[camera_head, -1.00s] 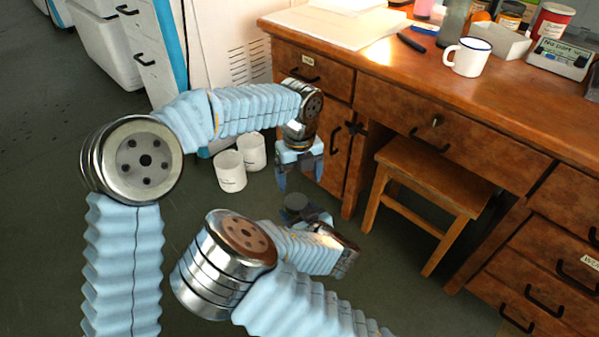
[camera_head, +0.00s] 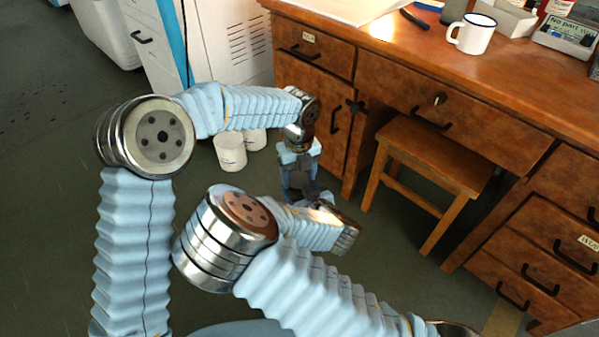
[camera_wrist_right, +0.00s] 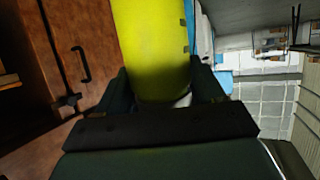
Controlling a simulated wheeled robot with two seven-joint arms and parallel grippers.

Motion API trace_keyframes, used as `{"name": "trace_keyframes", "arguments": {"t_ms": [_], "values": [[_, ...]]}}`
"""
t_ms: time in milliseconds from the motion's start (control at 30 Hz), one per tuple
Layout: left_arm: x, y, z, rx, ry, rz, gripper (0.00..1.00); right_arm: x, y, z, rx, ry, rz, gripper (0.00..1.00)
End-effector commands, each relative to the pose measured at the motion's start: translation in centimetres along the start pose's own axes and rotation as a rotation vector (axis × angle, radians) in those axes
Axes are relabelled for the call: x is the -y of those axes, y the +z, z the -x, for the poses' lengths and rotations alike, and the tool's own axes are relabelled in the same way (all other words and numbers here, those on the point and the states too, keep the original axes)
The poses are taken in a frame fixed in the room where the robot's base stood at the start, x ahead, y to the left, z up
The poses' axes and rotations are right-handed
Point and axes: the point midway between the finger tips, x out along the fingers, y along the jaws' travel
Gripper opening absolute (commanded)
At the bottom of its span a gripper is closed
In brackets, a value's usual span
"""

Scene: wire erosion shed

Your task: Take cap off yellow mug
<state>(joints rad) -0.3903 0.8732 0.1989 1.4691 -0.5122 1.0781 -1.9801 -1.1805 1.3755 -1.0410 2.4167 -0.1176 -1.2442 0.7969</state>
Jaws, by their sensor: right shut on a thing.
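The yellow mug (camera_wrist_right: 157,45) fills the middle of the right wrist view, between the two dark fingers of my right gripper (camera_wrist_right: 163,82), which is shut on it. In the head view the mug's yellow body is hidden by my arms. My left gripper (camera_head: 300,188) points down right above my right gripper (camera_head: 320,200). Its fingers are around a dark shape where the cap sits. Whether they are closed on the cap is too small and dark to tell.
A wooden desk (camera_head: 455,95) with drawers stands at the right, with a white enamel mug (camera_head: 473,35) on it. A wooden stool (camera_head: 430,160) is tucked under it.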

Motion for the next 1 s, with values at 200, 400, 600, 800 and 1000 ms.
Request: {"name": "trace_keyframes", "arguments": {"t_ms": [200,400,600,800,1000], "values": [[0.6,-0.1,0.2,0.006,-0.018,-0.005,0.74,0.8,-0.2,-0.1,-0.005,-0.022,0.005,0.0],[0.5,-0.1,0.2,0.005,-0.016,-0.005,0.89,0.7,-0.1,-0.1,-0.004,-0.019,0.004,0.0],[0.4,0.0,0.2,0.004,-0.013,-0.004,0.89,0.5,-0.1,-0.1,-0.004,-0.016,0.003,0.0],[0.4,0.0,1.2,0.005,-0.013,-0.003,0.89,0.5,-0.1,-0.1,-0.004,-0.014,0.003,0.0],[0.3,0.0,4.0,0.006,-0.013,-0.002,0.89,0.4,-0.1,-0.1,-0.004,-0.013,0.003,0.0]]}}
